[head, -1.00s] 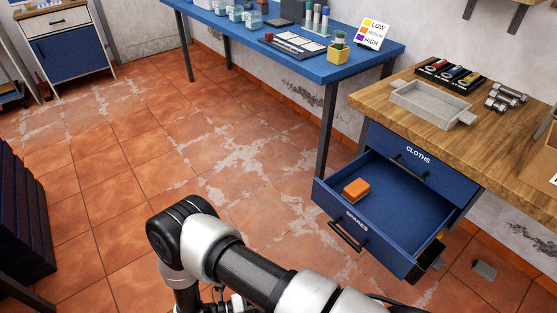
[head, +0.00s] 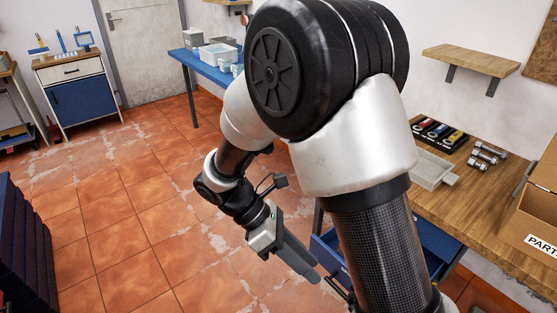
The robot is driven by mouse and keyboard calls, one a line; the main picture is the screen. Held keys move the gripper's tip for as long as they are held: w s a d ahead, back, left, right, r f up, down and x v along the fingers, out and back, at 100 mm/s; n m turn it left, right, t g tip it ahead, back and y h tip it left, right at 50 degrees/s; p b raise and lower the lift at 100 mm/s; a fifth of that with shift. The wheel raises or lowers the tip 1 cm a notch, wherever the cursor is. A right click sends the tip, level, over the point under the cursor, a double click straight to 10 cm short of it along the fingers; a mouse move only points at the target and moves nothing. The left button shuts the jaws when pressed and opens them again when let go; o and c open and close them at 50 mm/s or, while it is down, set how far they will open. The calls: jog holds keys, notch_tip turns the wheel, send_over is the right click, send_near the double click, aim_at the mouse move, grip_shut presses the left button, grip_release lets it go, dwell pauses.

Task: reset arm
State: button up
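My arm is raised and folded, and its large upper links fill the middle and right of the head view. My gripper (head: 302,262) hangs at the lower middle, pointing down and to the right over the floor side of the open blue drawer (head: 326,250). I see it from the side, so its fingers overlap and the gap between them is hidden. No held object is visible. My arm hides much of the drawer and its contents.
The wooden workbench (head: 478,205) on the right bears a grey tray (head: 433,168), a black rack (head: 440,133), metal pieces (head: 485,156) and a cardboard box (head: 535,215). A blue table (head: 188,62) stands behind my arm. A dark unit (head: 20,245) stands left. The tiled floor (head: 110,215) is clear.

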jog(key=s+d+r+m+t+y+p, duration=0.1)
jog(key=d+r+m+t+y+p, duration=0.1)
jog(key=r+m, duration=0.4)
jog(key=s+d+r+m+t+y+p, duration=0.2)
jog(key=r+m+p, duration=0.4)
jog(key=r, duration=0.9)
jog(key=s+d+r+m+t+y+p, duration=0.2)
jog(key=d+r+m+t+y+p, duration=0.2)
jog(key=r+m, duration=0.3)
notch_tip(320, 180, up, 4)
jog(key=shift+r+t+y, duration=0.15)
jog(key=shift+t+y, duration=0.15)
jog(key=shift+s+d, duration=0.1)
jog(key=shift+d, duration=0.05)
